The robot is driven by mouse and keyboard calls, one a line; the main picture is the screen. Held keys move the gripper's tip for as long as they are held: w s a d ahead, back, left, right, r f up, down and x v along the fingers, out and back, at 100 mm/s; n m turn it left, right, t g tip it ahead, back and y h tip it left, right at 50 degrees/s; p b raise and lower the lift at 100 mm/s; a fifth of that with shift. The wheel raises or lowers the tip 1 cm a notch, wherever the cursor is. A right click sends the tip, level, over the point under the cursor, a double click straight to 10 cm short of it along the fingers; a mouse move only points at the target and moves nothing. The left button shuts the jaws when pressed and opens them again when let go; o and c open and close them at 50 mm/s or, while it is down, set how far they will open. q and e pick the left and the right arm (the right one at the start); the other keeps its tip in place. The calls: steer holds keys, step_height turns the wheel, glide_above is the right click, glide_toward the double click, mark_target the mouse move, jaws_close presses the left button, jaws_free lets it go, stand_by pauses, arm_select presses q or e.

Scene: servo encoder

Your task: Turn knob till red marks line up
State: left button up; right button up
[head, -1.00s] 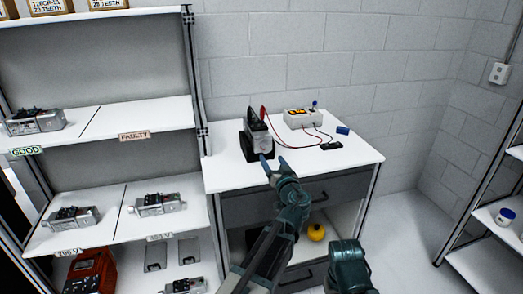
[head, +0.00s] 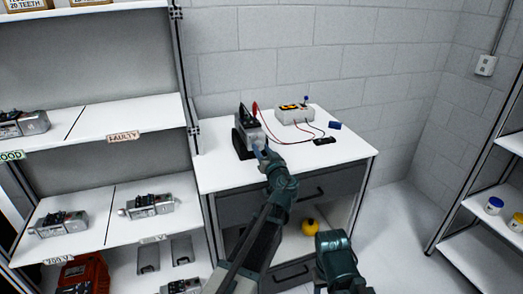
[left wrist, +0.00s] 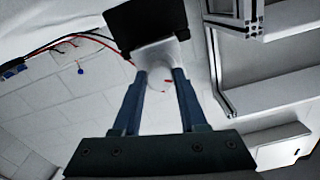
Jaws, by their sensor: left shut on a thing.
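The servo unit (head: 249,137) stands in a black holder on the white workbench. My left gripper (head: 262,151) is at its front face. In the left wrist view my left gripper (left wrist: 160,77) has its two blue fingers on either side of the pale round knob (left wrist: 158,76), shut on it. The unit's pale body (left wrist: 157,52) lies just beyond. A small red mark (left wrist: 168,85) shows by the right finger; a second mark, and whether the two line up, I cannot make out. A teal part of my right arm shows at the bottom of the head view, but its gripper does not.
A meter box (head: 295,114) with red and black leads stands behind on the bench (head: 340,160), near a small blue block (head: 334,125) and a black item (head: 325,141). Shelves with similar units (head: 147,205) stand at left; another shelf (head: 485,245) is at right.

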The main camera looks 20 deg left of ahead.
arm_select(q)
jaws_close()
steer(key=shift+m, duration=0.3)
steer(key=m, duration=0.5)
steer(key=shift+m, duration=0.3)
steer(key=m, duration=0.3)
steer(key=shift+m, duration=2)
steer(key=o, duration=1)
jaws_free()
